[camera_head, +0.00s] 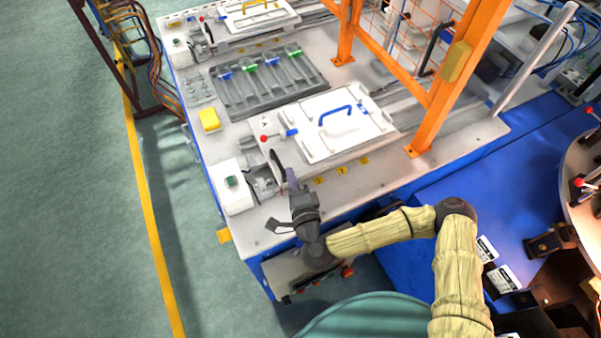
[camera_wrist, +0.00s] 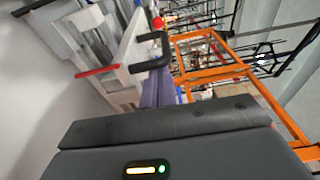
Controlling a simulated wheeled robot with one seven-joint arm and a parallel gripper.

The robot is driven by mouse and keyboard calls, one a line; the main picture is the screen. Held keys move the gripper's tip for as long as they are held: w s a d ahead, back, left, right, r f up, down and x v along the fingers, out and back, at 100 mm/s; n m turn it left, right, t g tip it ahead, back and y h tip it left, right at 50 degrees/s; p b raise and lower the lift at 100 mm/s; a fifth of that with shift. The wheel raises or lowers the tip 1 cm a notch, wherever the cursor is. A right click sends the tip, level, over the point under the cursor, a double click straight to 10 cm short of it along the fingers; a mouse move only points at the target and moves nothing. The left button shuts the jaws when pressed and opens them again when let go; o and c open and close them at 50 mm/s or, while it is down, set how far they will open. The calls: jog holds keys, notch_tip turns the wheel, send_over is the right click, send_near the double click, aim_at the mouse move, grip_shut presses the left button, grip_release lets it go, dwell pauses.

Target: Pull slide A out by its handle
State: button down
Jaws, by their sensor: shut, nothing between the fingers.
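The nearer white slide plate (camera_head: 345,126) with a blue handle (camera_head: 335,115) lies flat on the pale bench. A farther plate with a yellow handle (camera_head: 262,4) sits at the top; I cannot read which is slide A. A dark upright handle (camera_head: 277,160) stands at the left end of the nearer plate. My gripper (camera_head: 291,176) is just right of this dark handle, with purple fingers shut and empty. In the wrist view a black bracket-shaped handle (camera_wrist: 166,50) is just beyond my fingertips (camera_wrist: 157,80). I see no clear grip or contact.
A white box with a green button (camera_head: 231,183) stands left of my gripper. A red-ball lever (camera_head: 263,138) is close behind it. A grey rack (camera_head: 232,98) and a yellow block (camera_head: 209,119) lie farther back. An orange frame post (camera_head: 455,85) rises on the right. Open floor lies left.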

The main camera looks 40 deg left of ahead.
jog(key=shift+s, duration=0.25)
jog(key=shift+s+d+f+b, duration=0.2)
jog(key=shift+s+d+b, duration=0.05)
jog(key=shift+d+b, duration=0.05)
jog(key=b+v, duration=0.2)
jog(key=v, duration=0.4)
jog(key=shift+w+r, duration=0.1)
jog(key=shift+w, duration=0.1)
jog(key=shift+s+d+r, duration=0.1)
jog(key=shift+d, duration=0.25)
